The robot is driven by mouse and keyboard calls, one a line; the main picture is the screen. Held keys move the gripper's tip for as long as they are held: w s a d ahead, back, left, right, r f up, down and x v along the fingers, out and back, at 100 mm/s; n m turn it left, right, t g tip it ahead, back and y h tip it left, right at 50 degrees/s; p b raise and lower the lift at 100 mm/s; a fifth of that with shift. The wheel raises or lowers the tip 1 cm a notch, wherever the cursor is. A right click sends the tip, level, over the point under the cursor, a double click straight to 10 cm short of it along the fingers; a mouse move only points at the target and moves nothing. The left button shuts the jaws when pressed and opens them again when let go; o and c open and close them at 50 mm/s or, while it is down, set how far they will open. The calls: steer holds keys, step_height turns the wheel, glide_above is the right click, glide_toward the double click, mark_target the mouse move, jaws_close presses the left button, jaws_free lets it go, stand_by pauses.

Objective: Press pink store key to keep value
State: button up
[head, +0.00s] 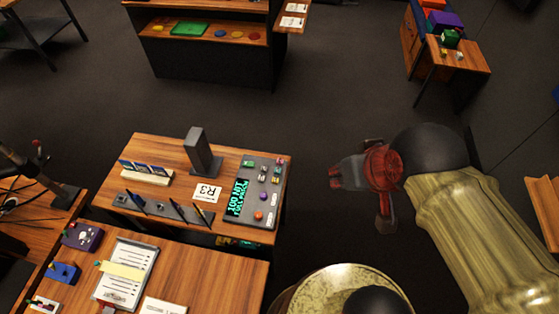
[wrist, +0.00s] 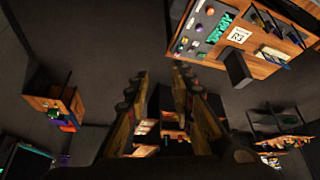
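The trackball panel (head: 242,211) is a dark grey slab on the right end of a wooden table, with a lit teal display (head: 237,198), an orange-red ball (head: 258,215) and several small coloured keys and knobs. A small pinkish-red key (head: 279,162) sits near its far right corner; it is too small to be sure it is the store key. The panel also shows at the top of the wrist view (wrist: 204,25). My gripper (head: 378,180) is over the floor, to the right of the panel and apart from it. In the wrist view its fingers (wrist: 160,75) are spread and empty.
A dark upright block (head: 198,150), an R3 card (head: 207,191) and a pen tray (head: 165,208) share the panel's table. A nearer desk (head: 205,265) holds a clipboard (head: 125,272). Open floor lies between my gripper and the panel.

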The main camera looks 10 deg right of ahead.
jaws_close()
stand_by(1.4)
